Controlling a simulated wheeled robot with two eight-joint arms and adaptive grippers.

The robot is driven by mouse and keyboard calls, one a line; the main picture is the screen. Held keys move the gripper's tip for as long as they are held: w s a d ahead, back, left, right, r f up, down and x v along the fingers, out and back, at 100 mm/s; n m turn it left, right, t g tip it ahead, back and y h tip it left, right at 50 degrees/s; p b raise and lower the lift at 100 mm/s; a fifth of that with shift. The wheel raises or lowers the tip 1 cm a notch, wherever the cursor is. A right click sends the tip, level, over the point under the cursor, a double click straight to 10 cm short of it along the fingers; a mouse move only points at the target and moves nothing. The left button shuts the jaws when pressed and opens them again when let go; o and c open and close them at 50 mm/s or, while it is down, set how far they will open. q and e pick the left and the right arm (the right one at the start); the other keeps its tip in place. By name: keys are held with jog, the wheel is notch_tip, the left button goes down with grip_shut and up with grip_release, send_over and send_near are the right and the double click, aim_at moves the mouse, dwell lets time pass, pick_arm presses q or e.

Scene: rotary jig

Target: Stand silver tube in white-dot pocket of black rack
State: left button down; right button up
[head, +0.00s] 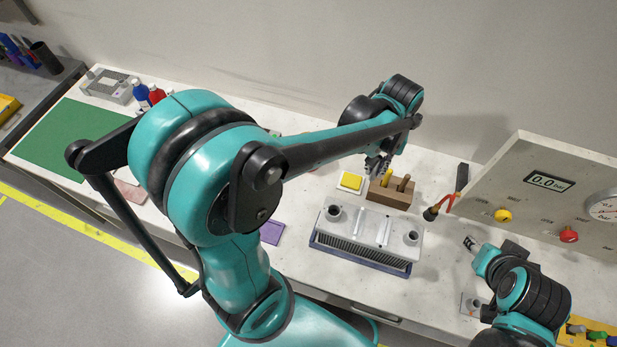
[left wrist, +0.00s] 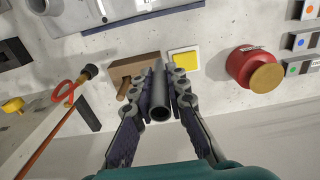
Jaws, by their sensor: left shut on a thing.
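My left gripper (head: 378,165) is shut on the silver tube (left wrist: 160,97), which sits between its two fingers in the left wrist view. The tube's open end faces the camera. In the head view the gripper is above the brown wooden block (head: 390,194), and I cannot make out the tube there. A dark block (head: 516,251) beside my right gripper (head: 470,243) may be the black rack. It also seems to show at the upper left of the left wrist view (left wrist: 13,53). I see no white dot on it. Whether my right gripper is open is unclear.
A yellow-topped pad (head: 350,181) lies left of the block. A red can (left wrist: 252,68) stands nearby.

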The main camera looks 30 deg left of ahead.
pick_arm(q)
jog(key=shift+w+f+b, duration=0.2)
jog(key=shift+f+b, duration=0.2)
jog(key=shift+f, duration=0.2)
jog(key=shift+w+f+b, duration=0.2)
jog(key=shift+f+b, duration=0.2)
jog(key=shift+f, duration=0.2)
notch_tip(320, 180, down, 4)
jog(key=b, duration=0.6)
send_over(329, 193)
notch_tip(329, 193, down, 8)
notch_tip(329, 193, down, 3)
jog(key=shift+f+b, duration=0.1)
jog(key=shift+b, duration=0.45)
jog(key=shift+f, duration=0.35)
jog(key=shift+r, duration=0.1)
pick_arm(e)
notch_tip(329, 193, down, 9)
jog(key=shift+w, duration=0.45)
jog(key=shift+r, duration=0.1)
